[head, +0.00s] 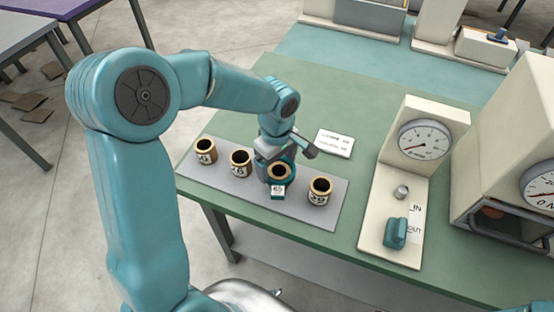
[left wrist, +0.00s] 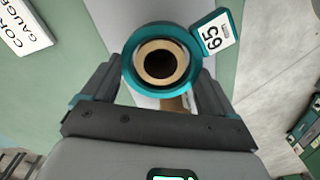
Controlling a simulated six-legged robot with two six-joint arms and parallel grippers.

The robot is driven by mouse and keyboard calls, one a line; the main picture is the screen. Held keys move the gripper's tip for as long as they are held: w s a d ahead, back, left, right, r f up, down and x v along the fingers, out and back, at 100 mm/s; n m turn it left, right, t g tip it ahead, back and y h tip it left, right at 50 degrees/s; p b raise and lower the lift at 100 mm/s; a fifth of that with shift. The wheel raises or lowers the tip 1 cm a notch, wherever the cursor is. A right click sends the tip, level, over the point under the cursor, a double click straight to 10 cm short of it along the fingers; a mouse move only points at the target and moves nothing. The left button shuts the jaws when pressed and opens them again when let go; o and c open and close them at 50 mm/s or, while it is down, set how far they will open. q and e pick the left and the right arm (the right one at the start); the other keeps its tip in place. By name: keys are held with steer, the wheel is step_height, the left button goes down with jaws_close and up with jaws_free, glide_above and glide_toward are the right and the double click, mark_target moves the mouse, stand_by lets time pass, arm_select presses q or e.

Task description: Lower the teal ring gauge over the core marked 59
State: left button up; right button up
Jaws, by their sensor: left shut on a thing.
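My left gripper (head: 272,158) is shut on the teal ring gauge (head: 291,180), which also shows between its fingers in the left wrist view (left wrist: 128,72). The ring's white tag (head: 277,190) hangs at its near side; its digits look like 65 or an inverted 59. A tan core (head: 279,171) shows inside the ring, roughly centred in the left wrist view (left wrist: 160,49). I cannot tell whether the ring is around the core's top or just above it. That core's number is hidden. The rightmost core (head: 319,189) carries a label that looks like 59.
Two more cores (head: 206,149) (head: 240,161) stand to the left on the grey mat (head: 222,181). A white card (head: 334,143) lies behind. A cream gauge stand (head: 403,151) with a dial is to the right.

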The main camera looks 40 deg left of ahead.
mark_target(277, 173)
arm_select(q)
step_height(277, 173, down, 2)
steer(key=shift+f+b, duration=0.15)
steer(key=shift+b, duration=0.4)
steer(key=shift+w+f+b, duration=0.1)
steer(key=shift+f+b, duration=1)
steer(key=shift+b, duration=0.05)
steer(key=o, duration=0.9)
step_height(277, 173, up, 16)
steer(key=shift+r+p, duration=0.2)
steer(key=shift+p, duration=0.2)
